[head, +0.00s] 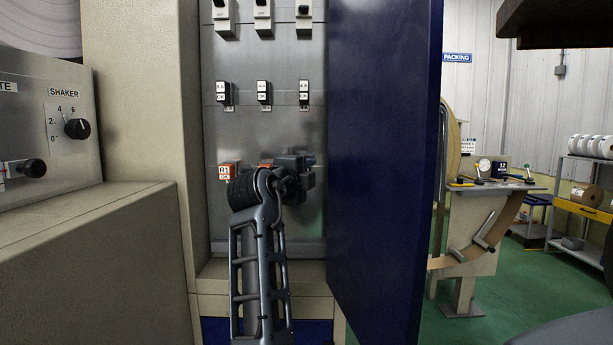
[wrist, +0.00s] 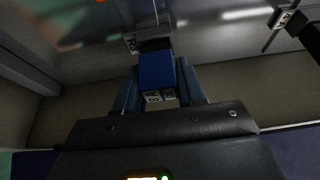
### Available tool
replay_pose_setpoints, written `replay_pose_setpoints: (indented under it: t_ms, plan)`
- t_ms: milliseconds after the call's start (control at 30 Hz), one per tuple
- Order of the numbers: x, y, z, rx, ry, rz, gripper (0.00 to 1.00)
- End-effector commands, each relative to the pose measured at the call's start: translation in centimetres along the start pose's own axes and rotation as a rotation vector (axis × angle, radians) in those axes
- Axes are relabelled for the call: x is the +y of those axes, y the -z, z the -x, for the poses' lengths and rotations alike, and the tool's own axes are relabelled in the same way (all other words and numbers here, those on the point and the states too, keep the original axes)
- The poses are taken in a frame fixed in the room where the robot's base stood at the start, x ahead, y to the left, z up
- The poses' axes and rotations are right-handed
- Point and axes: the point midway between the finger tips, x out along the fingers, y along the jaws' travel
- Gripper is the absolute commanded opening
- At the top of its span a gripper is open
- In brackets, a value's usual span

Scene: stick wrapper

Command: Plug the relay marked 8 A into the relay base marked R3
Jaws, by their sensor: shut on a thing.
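My gripper (head: 294,165) is at the lower right of the cabinet panel in the head view. In the wrist view my gripper (wrist: 158,92) is shut on a blue relay (wrist: 157,70), with one finger on each side. A small printed face shows at the relay's near end; its marking is unreadable. A grey base with a partly readable label starting with R (wrist: 130,43) is at the relay's far end. I cannot tell whether the relay is seated in it or only close. In the head view my arm and gripper hide this spot.
An orange relay marked R1 (head: 228,170) is left of my gripper; another orange part (head: 266,162) is half hidden by my arm. A row of small labelled units (head: 263,92) sits above. The blue cabinet door (head: 380,150) stands close on the right.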

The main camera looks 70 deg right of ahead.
Motion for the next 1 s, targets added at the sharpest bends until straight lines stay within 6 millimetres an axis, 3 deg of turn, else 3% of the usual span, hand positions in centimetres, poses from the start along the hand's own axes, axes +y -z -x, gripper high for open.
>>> replay_pose_setpoints:
  t_ms: [433,467,500,733,1000]
  plan:
    - [0.08,-0.37,-0.98,0.001,-0.001,0.000,0.09]
    - [0.03,-0.37,-0.94,0.000,-0.001,0.000,0.42]
    - [0.02,-0.37,-0.93,0.000,-0.001,0.000,0.46]
    - [0.02,-0.36,-0.92,0.000,-0.001,0.000,0.68]
    - [0.04,-0.37,-0.79,0.000,0.000,0.000,0.69]
